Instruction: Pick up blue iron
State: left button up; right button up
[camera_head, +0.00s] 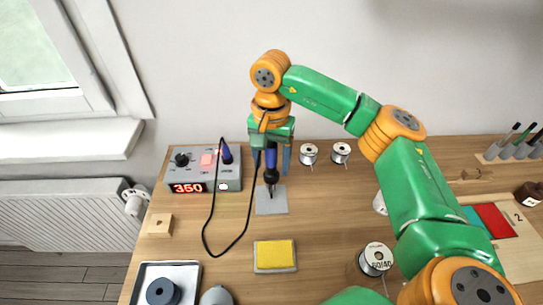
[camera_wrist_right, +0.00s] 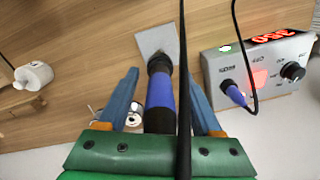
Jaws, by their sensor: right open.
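The blue iron (camera_head: 271,153) is a soldering iron with a blue handle and a black collar. It stands upright, tip down, over a small grey plate (camera_head: 273,206) on the bench; whether the tip touches the plate is unclear. My right gripper (camera_head: 272,160) points down with its blue fingers on either side of the handle. In the right wrist view the iron (camera_wrist_right: 160,95) lies between the open fingers (camera_wrist_right: 162,85), with gaps visible at both sides. A black cable crosses in front of the gripper there. My left gripper is not in view.
A grey control station (camera_head: 228,178) reading 350 stands left of the iron, and its black cable (camera_head: 209,222) loops over the bench. A yellow sponge (camera_head: 274,253) lies in front. Two wire spools (camera_head: 309,153) (camera_head: 341,151) stand behind right. A larger spool (camera_head: 376,259) stands front right.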

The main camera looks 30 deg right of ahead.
grip_shut()
jog(key=shift+r, duration=0.1)
